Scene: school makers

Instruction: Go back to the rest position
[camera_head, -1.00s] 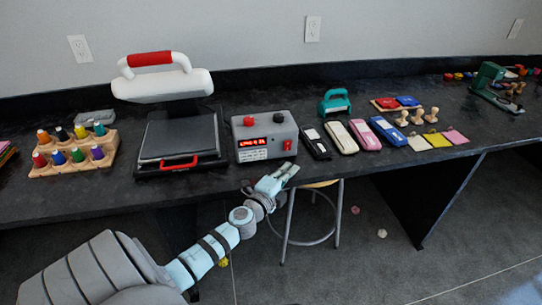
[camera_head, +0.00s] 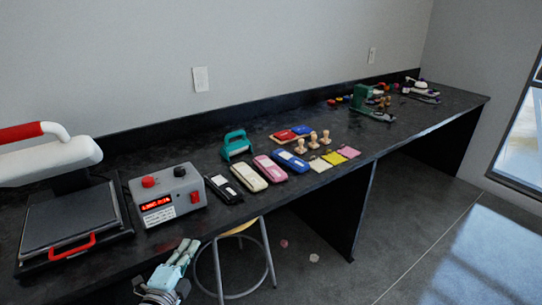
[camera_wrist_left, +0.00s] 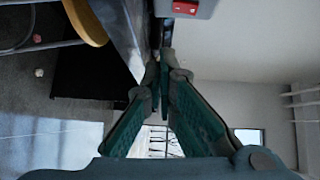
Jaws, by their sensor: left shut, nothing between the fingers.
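My left gripper (camera_head: 178,260) shows at the bottom of the head view, in front of the black bench's front edge and below the grey control box. In the left wrist view the fingers of my left gripper (camera_wrist_left: 163,78) come together at the tips, with nothing held between them. My right gripper is in neither view.
The black bench (camera_head: 330,160) runs along the wall. On it stand a heat press (camera_head: 70,220), the control box (camera_head: 168,197), a teal punch (camera_head: 236,145) and several coloured cases. A stool (camera_head: 240,228) is partly under the bench. The floor at right (camera_head: 440,240) is clear.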

